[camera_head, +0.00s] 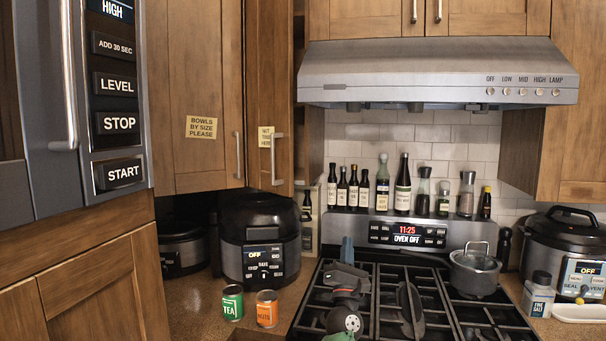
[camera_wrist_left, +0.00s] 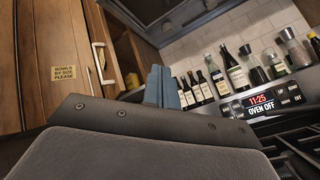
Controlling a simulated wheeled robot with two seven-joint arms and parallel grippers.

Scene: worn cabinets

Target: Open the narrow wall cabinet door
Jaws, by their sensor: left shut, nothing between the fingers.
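The narrow wall cabinet door (camera_head: 270,60) is brown wood with a small yellow note and a vertical metal handle (camera_head: 278,160) at its lower right. It stands partly open, with a dark shelved interior (camera_head: 300,60) showing to its right. In the left wrist view the door (camera_wrist_left: 97,25) and its pale handle (camera_wrist_left: 99,58) are at the upper left, with the opening beside them. My left gripper (camera_head: 347,248) is over the stove, below and right of the handle and apart from it. Its blue-grey fingers (camera_wrist_left: 160,86) are together and empty. My right gripper is not in view.
A wider cabinet door (camera_head: 205,80) adjoins on the left. A range hood (camera_head: 430,72) is at the upper right. Bottles (camera_head: 403,185) line the ledge behind the stove. A black cooker (camera_head: 260,240), a green tin (camera_head: 232,302) and an orange tin (camera_head: 267,308) stand on the counter below.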

